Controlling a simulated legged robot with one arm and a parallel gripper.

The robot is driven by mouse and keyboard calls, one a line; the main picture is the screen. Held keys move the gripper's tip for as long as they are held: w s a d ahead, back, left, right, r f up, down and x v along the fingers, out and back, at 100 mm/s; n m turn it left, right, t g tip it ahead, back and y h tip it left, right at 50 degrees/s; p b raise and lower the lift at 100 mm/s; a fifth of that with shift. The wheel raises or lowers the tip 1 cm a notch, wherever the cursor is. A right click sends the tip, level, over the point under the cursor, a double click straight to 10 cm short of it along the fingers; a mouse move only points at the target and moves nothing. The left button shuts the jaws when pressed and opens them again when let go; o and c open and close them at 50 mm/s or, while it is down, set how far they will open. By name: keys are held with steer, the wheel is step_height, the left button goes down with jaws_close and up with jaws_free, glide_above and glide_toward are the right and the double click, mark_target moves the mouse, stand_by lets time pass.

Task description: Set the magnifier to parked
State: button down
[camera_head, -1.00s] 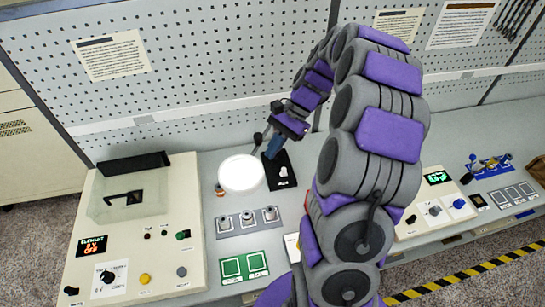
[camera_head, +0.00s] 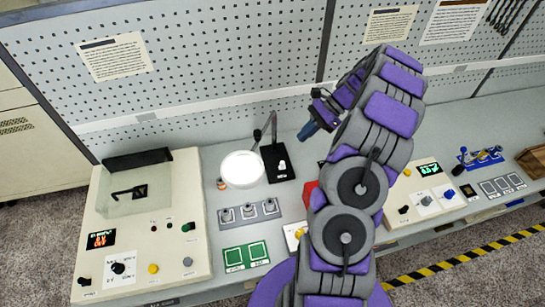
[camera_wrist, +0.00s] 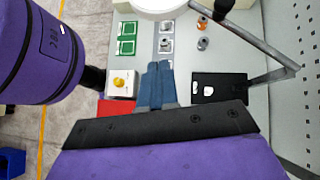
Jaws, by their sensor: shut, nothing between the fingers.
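The magnifier has a bright white round head (camera_head: 242,169) over the left-middle of the bench. Its thin grey arm (camera_head: 274,128) rises from a black base plate (camera_head: 279,165) with a small white knob or mark on it. In the wrist view the white head (camera_wrist: 163,6) is cut off at the top edge, and the grey arm (camera_wrist: 262,43) runs down to the right. My gripper (camera_head: 306,131) is shut and empty, above the bench to the right of the magnifier's arm and apart from it. Its blue fingers (camera_wrist: 155,84) lie together in the wrist view.
A beige control box (camera_head: 135,230) stands at left. Green squares (camera_head: 245,254) and a row of grey spindles (camera_head: 248,212) lie in front of the magnifier. A red block (camera_head: 311,193) is partly hidden by my arm. Another control panel (camera_head: 428,200) is at right. A pegboard wall (camera_head: 220,60) rises behind.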

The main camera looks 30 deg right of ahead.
mark_target(235, 155)
steer(key=a+r+p+x, duration=0.1)
steer(key=r+p+x, duration=0.1)
steer(key=x, duration=1.1)
steer(key=shift+a, duration=0.4)
steer(key=shift+w, duration=0.15)
steer(key=w+a+m+t, duration=0.1)
steer(key=w+a, duration=0.1)
steer(key=w+a+m+t+h+p, duration=0.1)
steer(key=w+a+m, duration=0.1)
steer(key=w+a, duration=0.1)
steer(key=w+a+m+t, duration=0.1)
steer(key=w+a+m, duration=0.1)
steer(key=a, duration=0.1)
steer(key=shift+w+a+t, duration=0.1)
steer(key=shift+w+t, duration=0.1)
steer(key=shift+t, duration=0.2)
steer(key=w+a+m+t+h, duration=0.3)
steer(key=w+m, duration=0.2)
steer(key=w, duration=0.7)
steer(key=shift+w+a+p, duration=0.15)
steer(key=shift+w+p, duration=0.2)
steer(key=shift+p, duration=0.05)
steer(key=shift+r, duration=0.2)
